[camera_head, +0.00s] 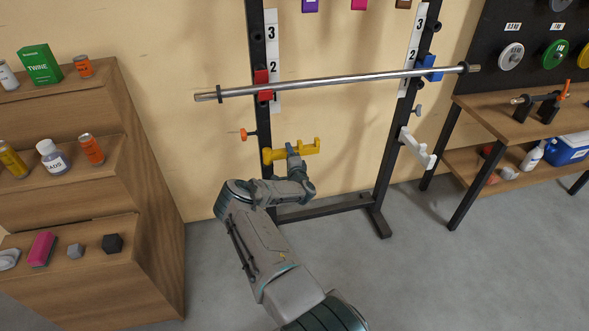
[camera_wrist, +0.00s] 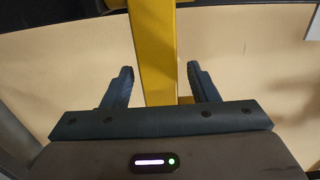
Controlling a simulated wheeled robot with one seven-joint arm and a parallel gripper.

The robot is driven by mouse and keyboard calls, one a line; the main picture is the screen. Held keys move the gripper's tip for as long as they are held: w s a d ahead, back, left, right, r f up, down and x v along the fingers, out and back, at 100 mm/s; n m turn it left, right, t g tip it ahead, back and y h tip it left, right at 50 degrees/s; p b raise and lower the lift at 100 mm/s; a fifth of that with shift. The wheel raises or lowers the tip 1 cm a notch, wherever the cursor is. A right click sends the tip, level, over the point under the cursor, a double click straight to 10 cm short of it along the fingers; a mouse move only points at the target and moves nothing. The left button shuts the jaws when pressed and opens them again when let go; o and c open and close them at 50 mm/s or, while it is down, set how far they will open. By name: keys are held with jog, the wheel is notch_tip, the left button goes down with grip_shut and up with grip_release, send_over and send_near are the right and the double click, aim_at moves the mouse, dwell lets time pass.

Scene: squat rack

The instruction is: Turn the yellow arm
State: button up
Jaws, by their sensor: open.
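The yellow arm (camera_head: 295,152) is mounted low on the left upright of the squat rack and points to the right, with an upturned end. My gripper (camera_head: 291,151) is at the yellow arm, near its middle. In the wrist view, the yellow arm (camera_wrist: 153,55) runs between the two fingers of my gripper (camera_wrist: 158,85). The fingers are open, with a visible gap on each side of the arm. The far side of the yellow arm is hidden.
A barbell (camera_head: 340,84) rests across the rack above, on a red holder (camera_head: 262,84) and a blue holder (camera_head: 429,67). A white arm (camera_head: 417,148) is on the right upright. Wooden shelves (camera_head: 160,240) stand left, a bench (camera_head: 490,120) right.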

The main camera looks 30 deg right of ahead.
jog(key=v, duration=1)
jog(key=shift+s+p, duration=0.3)
jog(key=shift+p, duration=0.15)
